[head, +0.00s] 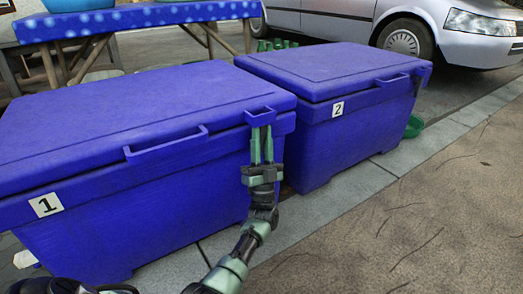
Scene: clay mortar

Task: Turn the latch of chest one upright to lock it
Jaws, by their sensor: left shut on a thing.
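Chest one (130,165) is a blue cooler-like chest with its lid down and a white "1" label (46,204) at its left front. A blue latch (259,116) sits at the lid's right front corner. My left gripper (261,130) reaches up from below, with its two green fingers at the latch, and is shut on it. The fingertips partly hide the latch, so its exact angle is hard to tell. My right gripper is out of view.
Chest two (345,145), also blue and shut with a "2" label (338,109), stands close on the right. A table with a blue cloth (130,20) is behind. A silver car (420,25) is at back right. Open pavement (430,210) lies at right front.

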